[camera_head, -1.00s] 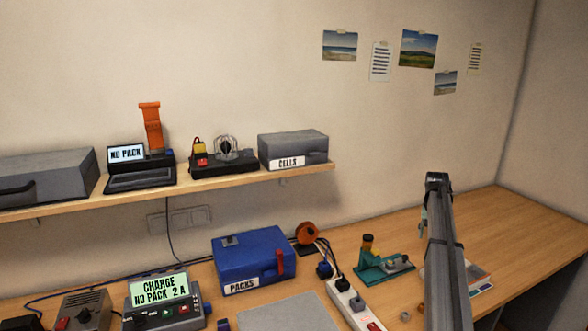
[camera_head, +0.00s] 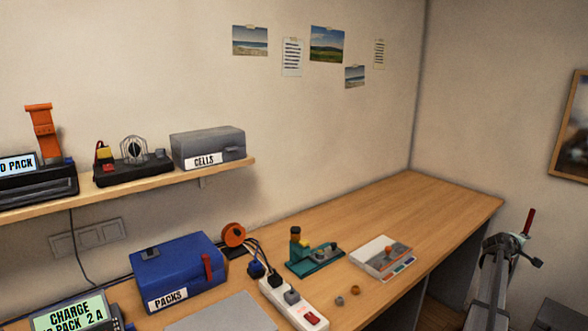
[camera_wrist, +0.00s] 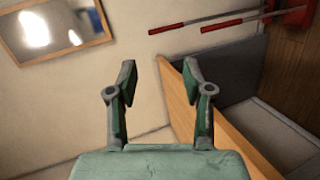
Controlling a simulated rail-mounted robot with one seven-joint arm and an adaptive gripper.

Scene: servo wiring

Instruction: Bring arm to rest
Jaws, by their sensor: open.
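My arm (camera_head: 487,290) reaches up at the right of the head view, beyond the right front edge of the wooden bench (camera_head: 450,205). Its far end is small there, and the fingers cannot be made out clearly. In the wrist view my gripper (camera_wrist: 159,82) has two green and grey fingers spread apart. Nothing is between them, and they touch nothing. The wrist view looks past the bench end toward the wall and floor.
A tray (camera_head: 372,262), a green fixture (camera_head: 312,258), a power strip (camera_head: 298,305) and a blue PACKS box (camera_head: 178,270) stand on the bench. The bench's right end is clear. A framed picture (camera_wrist: 55,25) hangs on the wall.

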